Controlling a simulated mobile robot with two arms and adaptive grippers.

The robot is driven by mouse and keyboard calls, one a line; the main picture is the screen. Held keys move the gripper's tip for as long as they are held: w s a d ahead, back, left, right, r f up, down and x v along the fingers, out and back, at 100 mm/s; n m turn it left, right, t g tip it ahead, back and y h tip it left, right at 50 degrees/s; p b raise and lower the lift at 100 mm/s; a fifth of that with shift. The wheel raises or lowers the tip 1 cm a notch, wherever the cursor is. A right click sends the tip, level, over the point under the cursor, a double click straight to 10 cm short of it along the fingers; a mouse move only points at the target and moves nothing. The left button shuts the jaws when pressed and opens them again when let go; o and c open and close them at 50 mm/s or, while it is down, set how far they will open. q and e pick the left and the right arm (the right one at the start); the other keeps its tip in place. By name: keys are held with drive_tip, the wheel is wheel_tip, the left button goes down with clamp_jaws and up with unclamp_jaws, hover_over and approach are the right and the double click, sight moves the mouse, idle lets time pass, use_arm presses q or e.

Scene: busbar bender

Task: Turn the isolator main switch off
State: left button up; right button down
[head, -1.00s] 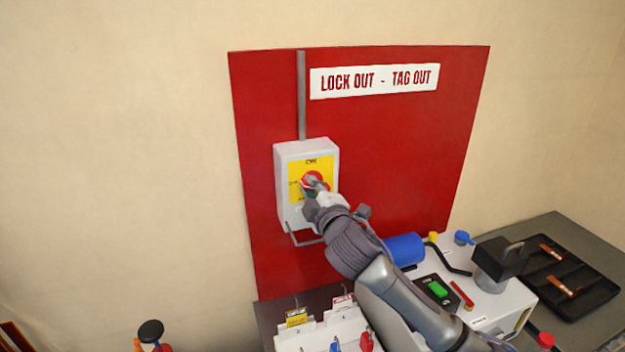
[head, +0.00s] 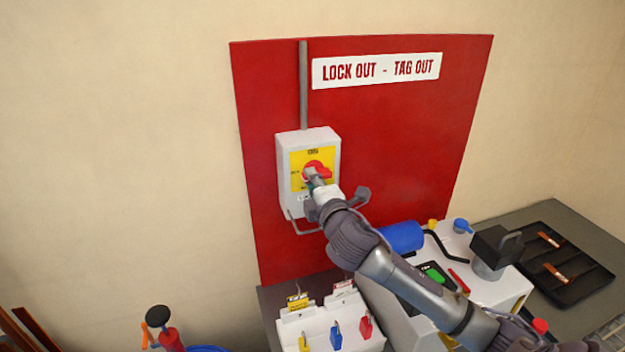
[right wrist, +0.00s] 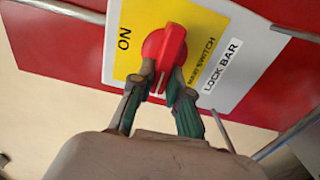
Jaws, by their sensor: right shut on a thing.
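The isolator main switch is a light grey box (head: 297,147) with a yellow plate on the red wall board. Its red rotary knob (head: 320,166) is partly covered by my right gripper (head: 314,181) in the head view. In the right wrist view the knob (right wrist: 168,43) sits between the fingertips of my right gripper (right wrist: 163,77), which is shut on it. ON is printed on the yellow plate (right wrist: 150,16), and MAIN SWITCH and LOCK BAR are readable beside the knob. I cannot tell the knob's exact setting. My left gripper is not in view.
A LOCK OUT - TAG OUT sign (head: 376,70) is above the switch. Below, a white rack (head: 312,328) holds tags and coloured padlocks. A machine with a blue cylinder (head: 402,237) stands under my right arm, with a black tray (head: 567,266) to its right.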

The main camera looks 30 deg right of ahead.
drive_tip(key=c, duration=1.1)
unclamp_jaws()
drive_tip(key=v, duration=1.2)
drive_tip(key=shift+f, duration=0.1)
